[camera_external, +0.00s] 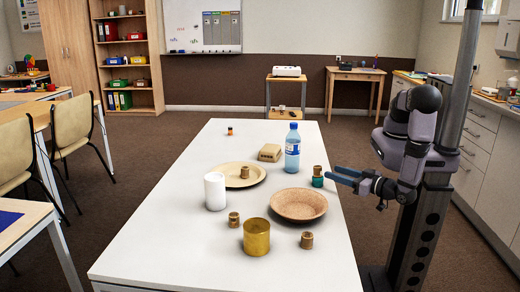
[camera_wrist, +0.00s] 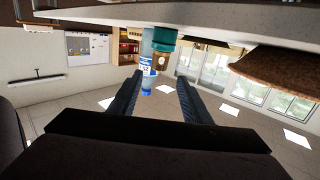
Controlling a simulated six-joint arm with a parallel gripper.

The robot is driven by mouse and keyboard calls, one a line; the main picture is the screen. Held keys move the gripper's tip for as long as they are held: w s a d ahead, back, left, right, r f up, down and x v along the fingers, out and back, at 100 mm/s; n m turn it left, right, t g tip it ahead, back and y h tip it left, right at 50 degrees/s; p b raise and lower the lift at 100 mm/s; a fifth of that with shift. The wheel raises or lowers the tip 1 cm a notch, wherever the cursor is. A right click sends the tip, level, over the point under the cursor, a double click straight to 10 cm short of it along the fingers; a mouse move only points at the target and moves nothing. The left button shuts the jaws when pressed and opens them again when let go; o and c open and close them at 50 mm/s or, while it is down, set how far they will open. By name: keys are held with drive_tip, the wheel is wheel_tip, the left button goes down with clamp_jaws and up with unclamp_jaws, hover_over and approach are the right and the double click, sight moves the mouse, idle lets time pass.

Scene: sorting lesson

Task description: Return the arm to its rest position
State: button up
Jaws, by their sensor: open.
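My gripper (camera_external: 335,175) is at the right edge of the white table, its fingers pointing left. In the wrist view its two dark fingers (camera_wrist: 160,76) are spread apart with nothing held between them. A small teal and brown spool-like piece (camera_external: 318,177) stands on the table just beyond the fingertips. The wrist view, which looks upside down, shows its teal part (camera_wrist: 163,39) past the fingertips. My arm (camera_external: 412,130) is bent beside the table on its column.
The white table (camera_external: 170,225) carries a blue-labelled bottle (camera_external: 292,155), a brown bowl (camera_external: 298,212), a plate (camera_external: 230,182), a white cylinder (camera_external: 215,192), a gold cup (camera_external: 256,238), a tan box (camera_external: 270,152) and several small pieces. Cabinets (camera_external: 478,170) stand right of my arm.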

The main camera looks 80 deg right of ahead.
idle(0.3)
drive_tip(key=w+a+r+n+g+y+p, duration=0.1)
drive_tip(key=w+a+r+g+y+p, duration=0.15)
drive_tip(key=w+y, duration=0.4)
drive_tip(key=w+a+r+n+g+y+p, duration=0.1)
drive_tip(key=w+a+r+g+y+p, duration=0.15)
drive_tip(key=w+y, duration=0.4)
drive_tip(key=s+d+r+n+g+h, duration=0.1)
drive_tip(key=s+d+r+n+g, duration=0.2)
drive_tip(key=s+d, duration=0.5)
drive_tip(key=s+d+r+n+g+h, duration=0.1)
drive_tip(key=s+d+r+n+g, duration=0.1)
drive_tip(key=s+d+r+g, duration=0.2)
drive_tip(key=s+d+g+p, duration=0.1)
drive_tip(key=s+d, duration=0.2)
drive_tip(key=d, duration=0.1)
drive_tip(key=shift+s+r+n+g, duration=0.3)
drive_tip(key=shift+s+n, duration=0.1)
